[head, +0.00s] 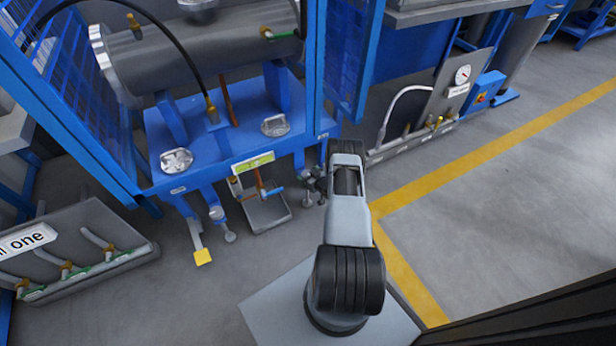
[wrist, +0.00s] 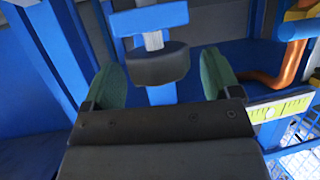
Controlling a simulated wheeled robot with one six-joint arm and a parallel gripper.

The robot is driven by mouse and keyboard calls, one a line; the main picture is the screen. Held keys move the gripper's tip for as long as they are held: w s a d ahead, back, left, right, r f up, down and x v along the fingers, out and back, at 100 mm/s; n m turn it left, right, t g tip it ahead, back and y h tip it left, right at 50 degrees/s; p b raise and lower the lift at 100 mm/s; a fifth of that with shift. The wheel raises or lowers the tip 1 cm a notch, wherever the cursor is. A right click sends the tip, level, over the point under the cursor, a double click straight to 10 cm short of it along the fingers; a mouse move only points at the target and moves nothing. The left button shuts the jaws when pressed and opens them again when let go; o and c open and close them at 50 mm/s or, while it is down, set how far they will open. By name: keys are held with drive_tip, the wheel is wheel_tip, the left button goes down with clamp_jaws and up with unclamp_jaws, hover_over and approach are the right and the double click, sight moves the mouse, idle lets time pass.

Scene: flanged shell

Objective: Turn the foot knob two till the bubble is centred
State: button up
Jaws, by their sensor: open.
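A dark round foot knob (wrist: 158,64) on a blue and grey post is in the middle of the wrist view. My gripper (wrist: 162,72) is open, with one green finger on each side of the knob. Gaps show between knob and fingers, so it is not gripped. In the head view my gripper (head: 318,186) is low by the bench's right front leg, and the knob there is mostly hidden. The yellow-green bubble level (head: 253,163) is on the bench's front edge. It also shows in the wrist view (wrist: 282,108); I cannot make out the bubble's position.
Another foot (head: 217,213) stands at the bench's left, beside a yellow pedal (head: 203,257). A grey tray (head: 266,212) and copper pipe (wrist: 292,60) are close beside my gripper. A panel with a hose (head: 405,100) stands right.

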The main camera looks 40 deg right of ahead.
drive_tip(key=shift+w+f, duration=0.2)
drive_tip(key=shift+w, duration=0.3)
drive_tip(key=shift+c, duration=0.2)
drive_tip(key=c, duration=0.9)
drive_tip(key=shift+d, duration=0.1)
